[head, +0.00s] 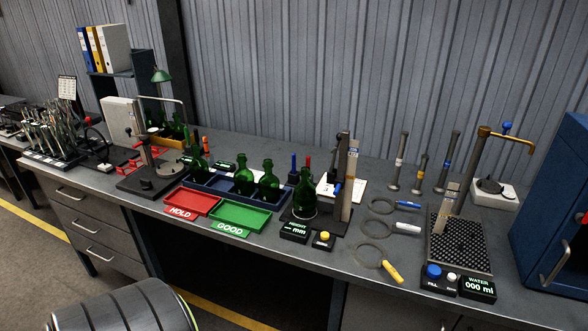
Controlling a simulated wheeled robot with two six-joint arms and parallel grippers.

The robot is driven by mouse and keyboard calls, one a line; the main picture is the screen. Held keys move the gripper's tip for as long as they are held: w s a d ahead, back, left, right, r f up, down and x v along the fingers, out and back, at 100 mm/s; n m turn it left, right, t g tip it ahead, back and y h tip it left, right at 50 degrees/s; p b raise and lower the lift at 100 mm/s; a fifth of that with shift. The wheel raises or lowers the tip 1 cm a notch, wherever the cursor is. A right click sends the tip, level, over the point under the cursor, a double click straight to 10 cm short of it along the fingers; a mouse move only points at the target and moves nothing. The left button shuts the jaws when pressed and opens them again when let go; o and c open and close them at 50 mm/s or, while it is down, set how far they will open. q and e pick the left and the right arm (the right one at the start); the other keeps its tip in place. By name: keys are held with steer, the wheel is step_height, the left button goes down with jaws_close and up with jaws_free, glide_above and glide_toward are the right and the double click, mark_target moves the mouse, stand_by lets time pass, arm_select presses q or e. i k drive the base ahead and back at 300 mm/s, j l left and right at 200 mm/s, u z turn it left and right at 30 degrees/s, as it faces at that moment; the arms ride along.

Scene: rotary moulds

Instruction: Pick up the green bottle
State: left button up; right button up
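Several green glass bottles stand upright on the long workbench (345,262). One green bottle (305,196) stands on the dark base of a height gauge right of the middle. Two more, a left one (243,179) and a right one (268,184), stand in a dark blue tray (222,187). Another bottle (198,166) stands by the tray's left end; I cannot tell whether it is inside. More dark green bottles (177,126) stand in a yellowish crate (172,143) at the back left. Neither of my grippers shows in the head view.
A red HOLD tray (190,204) and a green GOOD tray (240,218) lie at the front edge. A HEIGHT display (295,231) and yellow button stand before the gauge. Ring gauges (378,257) lie to the right. A water-fill station (458,240) and blue cabinet (556,208) fill the right end.

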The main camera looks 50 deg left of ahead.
mark_target(304, 195)
steer(key=u, duration=1.45)
steer(key=i+j, duration=0.1)
steer(key=j, duration=0.4)
steer(key=i+j+u, duration=0.1)
steer(key=j, duration=0.35)
